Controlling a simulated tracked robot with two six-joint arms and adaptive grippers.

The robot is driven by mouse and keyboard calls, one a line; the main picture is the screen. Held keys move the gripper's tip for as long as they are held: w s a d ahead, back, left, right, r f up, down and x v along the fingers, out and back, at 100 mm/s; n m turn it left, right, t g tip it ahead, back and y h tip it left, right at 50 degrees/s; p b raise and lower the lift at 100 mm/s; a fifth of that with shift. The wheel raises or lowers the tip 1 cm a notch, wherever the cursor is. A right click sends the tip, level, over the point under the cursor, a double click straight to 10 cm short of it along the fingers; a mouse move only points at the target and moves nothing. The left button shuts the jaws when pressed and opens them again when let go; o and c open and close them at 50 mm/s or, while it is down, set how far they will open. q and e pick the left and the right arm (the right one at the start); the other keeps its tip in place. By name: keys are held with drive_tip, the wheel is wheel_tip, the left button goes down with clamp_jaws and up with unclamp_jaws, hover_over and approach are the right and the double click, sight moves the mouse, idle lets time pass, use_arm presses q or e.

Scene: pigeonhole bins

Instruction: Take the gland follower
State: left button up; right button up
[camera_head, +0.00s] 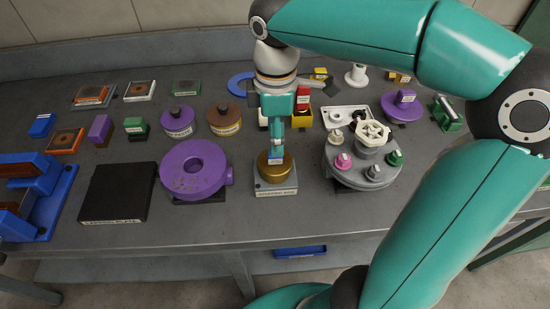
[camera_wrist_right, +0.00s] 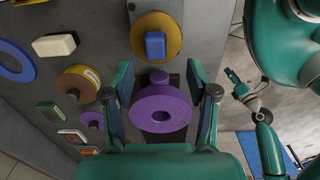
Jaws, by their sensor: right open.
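A brass round piece (camera_head: 275,171) with a small blue grip on top sits on a grey base labelled as a stuffing box (camera_head: 276,190); I take it for the gland follower. My right gripper (camera_head: 277,146) points down over it. In the right wrist view the brass piece (camera_wrist_right: 172,44) shows at the top, just beyond the two spread fingertips (camera_wrist_right: 160,72). The fingers are open and hold nothing. What looks like my left gripper (camera_wrist_right: 242,88) is small at the right of the wrist view, and its jaws cannot be made out.
A purple ring-shaped housing (camera_head: 195,167) stands close left of the base; a black plate (camera_head: 118,192) lies further left. A round grey stand (camera_head: 362,172) with coloured knobs is close on the right. Several small parts and knobs fill the back of the table.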

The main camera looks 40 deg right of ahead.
sight(275, 158)
drive_tip(key=shift+w+d+f, duration=0.1)
drive_tip(key=shift+w+f, duration=0.05)
drive_tip(key=shift+f, duration=1.6)
drive_tip(key=shift+w+d+f, duration=0.1)
drive_tip(key=shift+f, duration=1.65)
clamp_jaws()
